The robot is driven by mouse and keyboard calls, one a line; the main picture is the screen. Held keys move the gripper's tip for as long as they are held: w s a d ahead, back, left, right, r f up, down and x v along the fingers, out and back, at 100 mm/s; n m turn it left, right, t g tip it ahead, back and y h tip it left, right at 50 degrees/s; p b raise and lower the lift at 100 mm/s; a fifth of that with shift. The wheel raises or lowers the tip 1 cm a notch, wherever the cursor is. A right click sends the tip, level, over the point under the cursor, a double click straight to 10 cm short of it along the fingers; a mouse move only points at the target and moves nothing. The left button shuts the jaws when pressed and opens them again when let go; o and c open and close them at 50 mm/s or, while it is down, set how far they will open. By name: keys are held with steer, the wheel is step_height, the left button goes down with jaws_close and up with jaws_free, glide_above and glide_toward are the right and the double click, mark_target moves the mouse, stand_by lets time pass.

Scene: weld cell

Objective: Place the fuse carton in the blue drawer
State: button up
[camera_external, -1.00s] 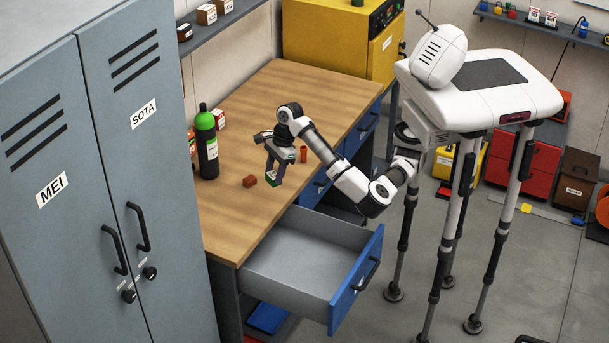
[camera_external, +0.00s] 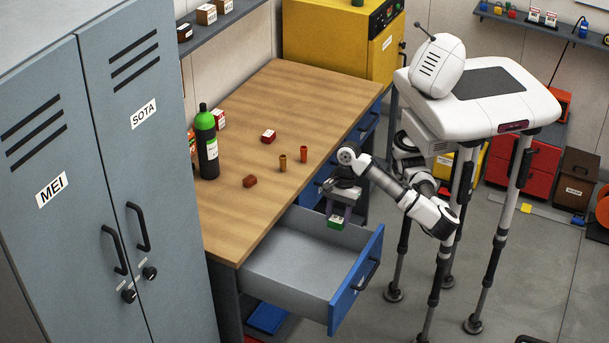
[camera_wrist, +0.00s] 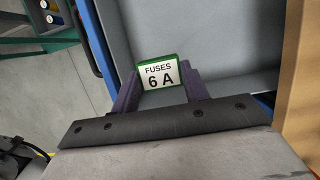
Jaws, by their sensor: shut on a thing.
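The fuse carton (camera_external: 336,222) is a small green box with a white label. In the wrist view the label on the carton (camera_wrist: 159,75) reads "FUSES 6 A". My gripper (camera_external: 338,214) is shut on the carton, with one dark finger on each side of it. My gripper (camera_wrist: 158,88) points down at the open blue drawer (camera_external: 357,276), over the drawer's far inner part. The drawer's grey inside (camera_wrist: 215,40) shows behind the carton and looks empty. I cannot tell the exact height of the carton above the drawer floor.
The wooden bench top (camera_external: 235,215) lies left of the drawer. On it are a green-capped dark bottle (camera_external: 207,145), a reddish-brown block (camera_external: 249,181), a small red box (camera_external: 268,136), a brass cylinder (camera_external: 282,162) and an orange cylinder (camera_external: 304,154). Grey lockers (camera_external: 95,180) stand at left.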

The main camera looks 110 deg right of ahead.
step_height(320, 180, down, 19)
steer(key=b, duration=1.9)
steer(key=shift+r, duration=0.15)
steer(key=shift+f, duration=0.2)
steer(key=o, duration=1)
steer(key=shift+r, duration=0.1)
steer(key=p+v, duration=0.3)
steer(key=v, duration=0.9)
steer(key=shift+p, duration=0.35)
steer(key=shift+r, duration=0.1)
